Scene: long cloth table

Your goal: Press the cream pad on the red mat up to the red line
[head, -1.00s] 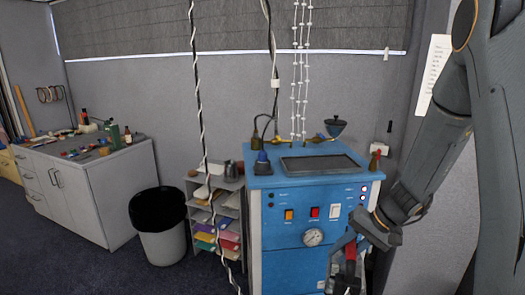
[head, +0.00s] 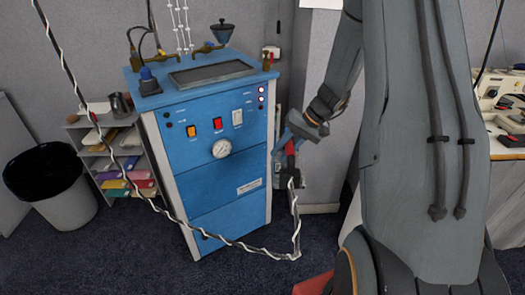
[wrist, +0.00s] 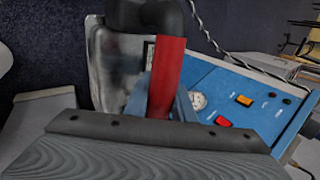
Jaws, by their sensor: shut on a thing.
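My gripper (head: 291,147) is in front of the right edge of the blue machine, shut on a red-handled tool. In the wrist view the fingers (wrist: 163,106) close around the red handle (wrist: 168,72). A silvery metal body (wrist: 118,62) and a black part (wrist: 146,16) of the tool show beyond it. It looks like an iron, but its underside is hidden. A black-and-white cord (head: 296,222) hangs below the tool and loops left. I cannot make out the cream pad, the red mat or the red line in either view.
The blue machine (head: 212,150) stands close on the left, with a shelf of coloured cloths (head: 125,165) and a black-lined bin (head: 60,195) beyond. A light-topped table (head: 508,150) with several small items is at the right edge.

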